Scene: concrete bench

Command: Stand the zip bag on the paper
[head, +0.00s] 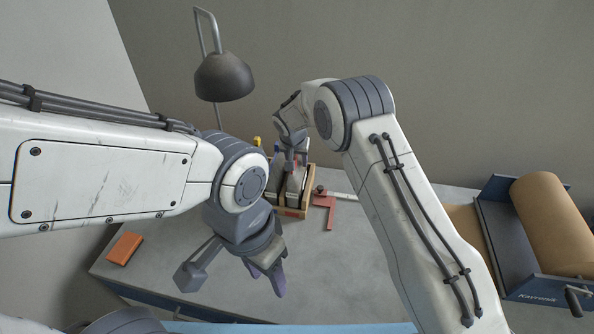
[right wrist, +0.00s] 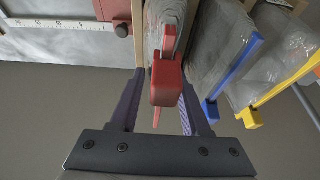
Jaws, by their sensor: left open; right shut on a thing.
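Several grey, see-through zip bags stand in a wooden crate (head: 308,203) at the back middle of the bench. In the right wrist view, one zip bag (right wrist: 158,22) has a red slider or clip (right wrist: 166,85); its neighbours have blue and yellow ones. My right gripper (right wrist: 163,112) is shut on the red-topped bag, its fingers either side of the red piece; it also reaches the crate in the head view (head: 292,158). My left gripper (head: 268,277) is open and empty over the front of the bench. Brown paper (head: 464,222) lies by the roll, partly behind my right arm.
A brown paper roll (head: 553,222) sits in a blue dispenser (head: 512,258) at the right. An orange block (head: 124,248) lies at the left. A dark lamp (head: 223,77) stands behind. The bench middle is clear.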

